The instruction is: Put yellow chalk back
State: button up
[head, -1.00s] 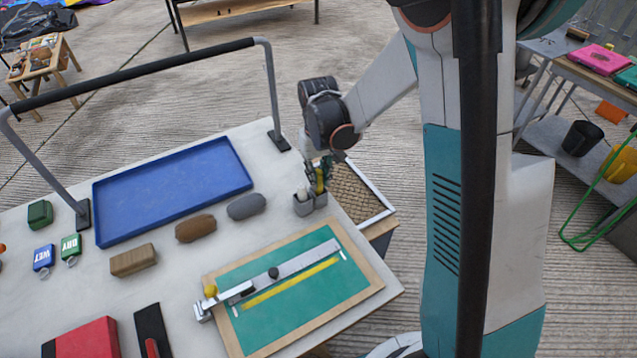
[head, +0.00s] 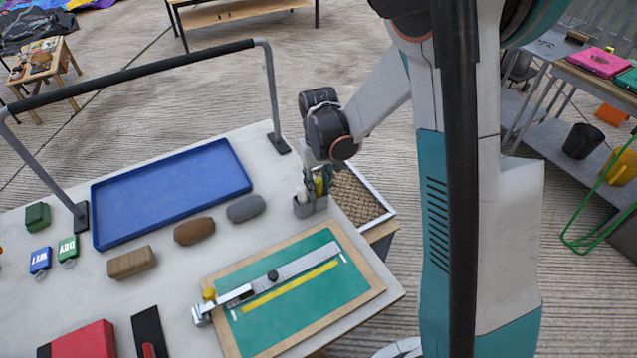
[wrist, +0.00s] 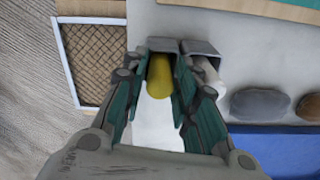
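The yellow chalk (wrist: 159,78) is a short thick stick between the teal fingers of my gripper (wrist: 160,92) in the wrist view. The fingers close in on both its sides. In the head view the chalk (head: 319,186) shows small between the fingers of my gripper (head: 318,180). A grey two-part holder (head: 311,207) stands on the table right below. In the wrist view the chalk's far end overlaps the left compartment of the holder (wrist: 163,45). A white chalk (wrist: 208,72) stands in the other compartment. How deep the yellow chalk sits is hidden.
A green cutting board (head: 310,310) with a metal ruler lies in front of the holder. A grey eraser-like block (head: 245,208), a brown one (head: 194,231) and a blue tray (head: 170,190) are to the left. A woven-bottomed crate (head: 357,198) stands beside the table's right edge.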

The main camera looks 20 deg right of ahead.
notch_tip(320, 180, up, 12)
jog(key=r+p, duration=0.1)
jog(key=p, duration=0.3)
jog(key=s+r+t, duration=0.3)
jog(key=s+r, duration=0.3)
jog(key=s, duration=0.4)
jog(key=s+r+t, duration=0.4)
jog(key=s+r, duration=0.2)
jog(key=s, duration=0.4)
jog(key=shift+s, duration=0.2)
jog(key=shift+r, duration=0.1)
dwell(0.4)
